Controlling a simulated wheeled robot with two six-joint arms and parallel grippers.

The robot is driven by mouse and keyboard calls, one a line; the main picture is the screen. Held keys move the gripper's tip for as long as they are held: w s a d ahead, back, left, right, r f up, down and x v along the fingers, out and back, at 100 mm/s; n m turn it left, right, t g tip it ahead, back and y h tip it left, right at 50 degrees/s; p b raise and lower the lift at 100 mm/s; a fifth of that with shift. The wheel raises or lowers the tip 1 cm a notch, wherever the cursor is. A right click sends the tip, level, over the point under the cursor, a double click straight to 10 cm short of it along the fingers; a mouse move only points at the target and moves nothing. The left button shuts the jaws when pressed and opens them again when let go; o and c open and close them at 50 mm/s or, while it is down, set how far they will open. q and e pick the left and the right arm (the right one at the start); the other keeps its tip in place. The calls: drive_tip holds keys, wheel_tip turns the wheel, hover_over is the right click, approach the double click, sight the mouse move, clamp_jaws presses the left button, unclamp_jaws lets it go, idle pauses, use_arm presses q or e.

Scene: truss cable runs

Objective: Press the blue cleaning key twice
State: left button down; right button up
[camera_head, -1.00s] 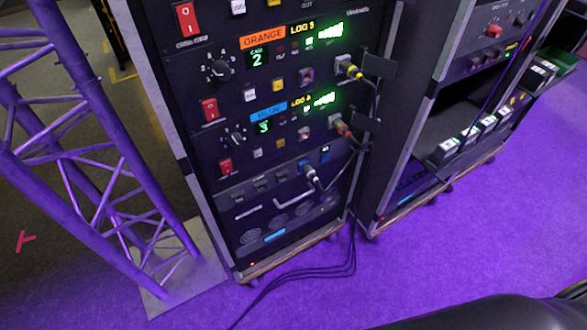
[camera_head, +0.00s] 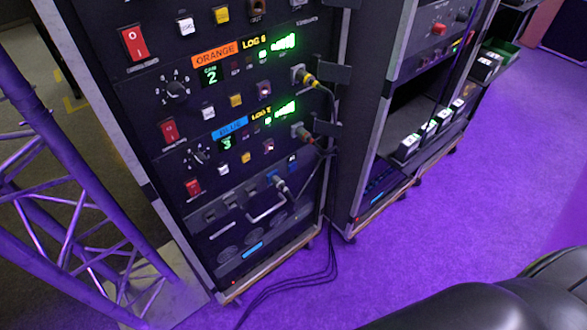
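The rack unit with the blue label "BLUE" (camera_head: 230,128) is the lower of the labelled units in the tall rack. Under its label are a green digit display (camera_head: 227,143), a white key (camera_head: 223,169) and a yellow key (camera_head: 245,158). I cannot read which of these is the cleaning key. Neither gripper is in view, and nothing touches the panel.
The unit labelled "ORANGE" (camera_head: 215,54) is above. Plugged cables hang at the rack's right side and cross the purple floor (camera_head: 400,240). A lattice truss (camera_head: 60,200) stands left. A second rack (camera_head: 415,90) stands right. My own dark body part fills the lower right.

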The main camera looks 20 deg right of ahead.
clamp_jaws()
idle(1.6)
